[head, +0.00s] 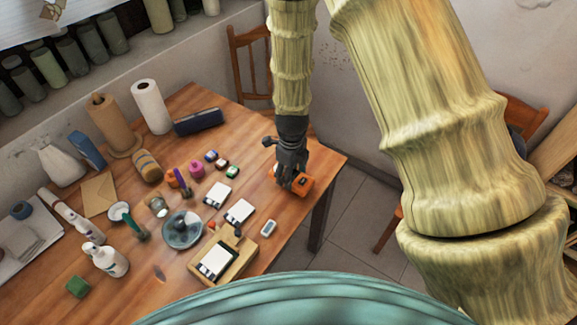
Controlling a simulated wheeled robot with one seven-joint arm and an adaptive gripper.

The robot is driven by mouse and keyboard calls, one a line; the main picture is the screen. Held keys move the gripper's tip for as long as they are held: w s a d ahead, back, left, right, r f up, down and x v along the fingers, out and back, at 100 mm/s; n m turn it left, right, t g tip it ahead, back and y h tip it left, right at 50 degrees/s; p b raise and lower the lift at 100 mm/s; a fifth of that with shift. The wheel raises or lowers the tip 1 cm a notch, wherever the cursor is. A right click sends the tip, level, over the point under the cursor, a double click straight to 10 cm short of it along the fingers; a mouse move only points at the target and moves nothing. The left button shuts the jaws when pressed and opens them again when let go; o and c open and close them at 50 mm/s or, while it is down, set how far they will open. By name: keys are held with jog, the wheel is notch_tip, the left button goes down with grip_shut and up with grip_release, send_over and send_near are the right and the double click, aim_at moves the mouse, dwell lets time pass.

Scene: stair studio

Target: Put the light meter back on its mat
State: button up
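My gripper (288,181) points down near the right edge of the wooden table, right over an orange-and-dark object (303,184). Its fingers overlap this object, so I cannot tell whether they are open, touching it or shut on it. A small whitish device with a grey face (268,228) lies near the table's front right edge, apart from my gripper. I cannot tell for sure which of these is the light meter. Two white squares with dark edges (239,211) (217,194) lie left of the gripper; whether either is the mat is unclear.
A wooden board (238,265) with a white-and-black item is at the table's front. Chairs (252,60) stand behind and right of the table (180,290).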

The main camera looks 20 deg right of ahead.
jog(key=s, duration=0.3)
jog(key=s+a+b, duration=0.1)
jog(key=s, duration=0.2)
jog(key=s+a+r+b, duration=0.1)
jog(key=s, duration=0.2)
jog(key=shift+s+a, duration=0.1)
jog(key=shift+a, duration=0.05)
